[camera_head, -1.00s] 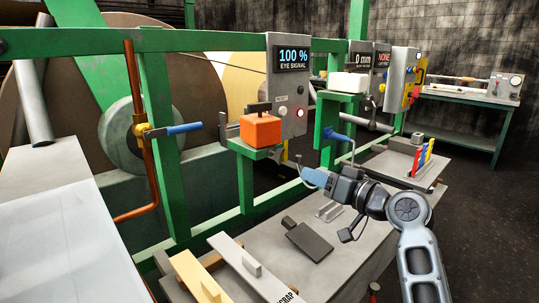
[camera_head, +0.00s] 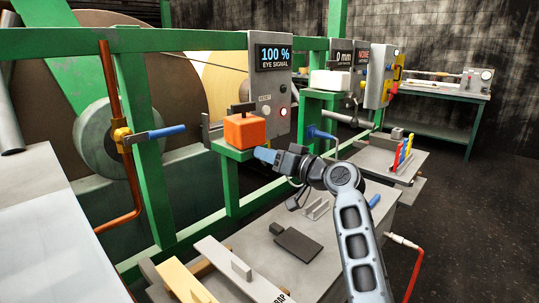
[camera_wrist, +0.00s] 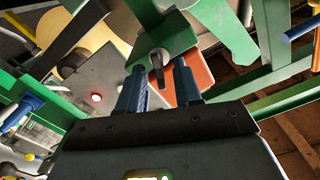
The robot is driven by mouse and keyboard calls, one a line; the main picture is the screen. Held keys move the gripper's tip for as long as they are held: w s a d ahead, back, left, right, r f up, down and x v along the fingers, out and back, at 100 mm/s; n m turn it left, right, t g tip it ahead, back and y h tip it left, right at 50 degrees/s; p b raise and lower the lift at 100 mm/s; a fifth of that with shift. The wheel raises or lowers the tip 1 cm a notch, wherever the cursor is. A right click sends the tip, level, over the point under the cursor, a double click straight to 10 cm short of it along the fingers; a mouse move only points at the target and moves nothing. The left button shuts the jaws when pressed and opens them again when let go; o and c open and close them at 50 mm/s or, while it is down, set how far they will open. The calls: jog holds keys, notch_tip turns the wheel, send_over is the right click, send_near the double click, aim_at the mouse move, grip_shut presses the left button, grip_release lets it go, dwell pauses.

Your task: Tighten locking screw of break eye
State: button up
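The orange break eye block (camera_head: 244,130) sits on a green bracket (camera_head: 229,152) under the "100 % EYE SIGNAL" box. The wrist view shows the bracket (camera_wrist: 176,32) and the orange block (camera_wrist: 203,75) from below. A grey locking screw (camera_wrist: 158,56) with a dark, narrow handle points out of the bracket's underside. My gripper (camera_wrist: 160,74) is open, with one blue finger on each side of the screw handle; I cannot tell whether either touches it. In the head view my gripper (camera_head: 265,155) is just below and right of the bracket, and the screw is hidden.
The signal box (camera_head: 270,85) has a lit red button. A copper pipe with a blue-handled valve (camera_head: 165,131) stands at left. Below lies a grey table (camera_head: 330,240) with a dark plate (camera_head: 298,243) and scrap boards. Green frame rails are close to my gripper.

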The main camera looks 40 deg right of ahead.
grip_shut()
dwell(0.7)
jog(key=m+p, duration=0.4)
jog(key=m, duration=0.2)
jog(key=m+p, duration=0.4)
jog(key=m, duration=0.2)
jog(key=m+p, duration=0.3)
jog(key=m, duration=0.3)
jog(key=shift+d+f+p, duration=0.2)
jog(key=shift+f+p, duration=0.2)
jog(key=shift+m, duration=0.3)
jog(key=shift+f, duration=0.1)
